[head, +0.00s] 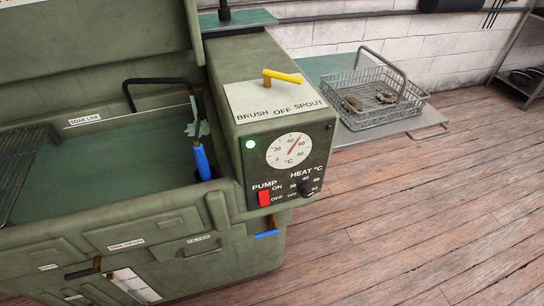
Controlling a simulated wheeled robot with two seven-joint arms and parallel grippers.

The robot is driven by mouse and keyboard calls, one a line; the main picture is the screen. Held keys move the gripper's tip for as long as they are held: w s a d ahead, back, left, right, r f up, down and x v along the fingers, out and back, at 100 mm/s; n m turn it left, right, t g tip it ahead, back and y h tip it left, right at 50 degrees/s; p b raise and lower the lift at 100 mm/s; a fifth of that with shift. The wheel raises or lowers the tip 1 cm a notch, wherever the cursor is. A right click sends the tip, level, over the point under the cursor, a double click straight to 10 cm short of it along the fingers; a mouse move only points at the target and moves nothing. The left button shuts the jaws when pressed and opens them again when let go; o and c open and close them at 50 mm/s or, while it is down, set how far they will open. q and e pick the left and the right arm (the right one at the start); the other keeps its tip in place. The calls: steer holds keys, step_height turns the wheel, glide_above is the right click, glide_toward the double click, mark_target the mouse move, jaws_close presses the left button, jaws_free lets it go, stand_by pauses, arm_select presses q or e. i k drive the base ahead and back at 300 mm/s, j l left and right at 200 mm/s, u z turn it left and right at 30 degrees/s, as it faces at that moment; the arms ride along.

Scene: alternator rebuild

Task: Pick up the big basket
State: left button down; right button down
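A wire basket (394,118) with a tall arched grey handle (403,77) stands on a side shelf (435,118) to the right of a green parts washer. A few small metal parts (386,97) lie in it. It is the only whole basket in view, so I cannot compare its size with another. Neither of my grippers is in view.
The washer's open tank (110,160) fills the left, with a dark mesh rack (22,160) at its edge. A control box (285,165) with a yellow lever (283,76) stands between tank and basket. Wooden floor (430,220) is clear at right. A metal rack (522,75) stands far right.

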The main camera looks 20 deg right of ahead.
mark_target(393, 67)
steer(key=z, duration=1.25)
steer(key=u, duration=0.1)
steer(key=i+l, duration=0.05)
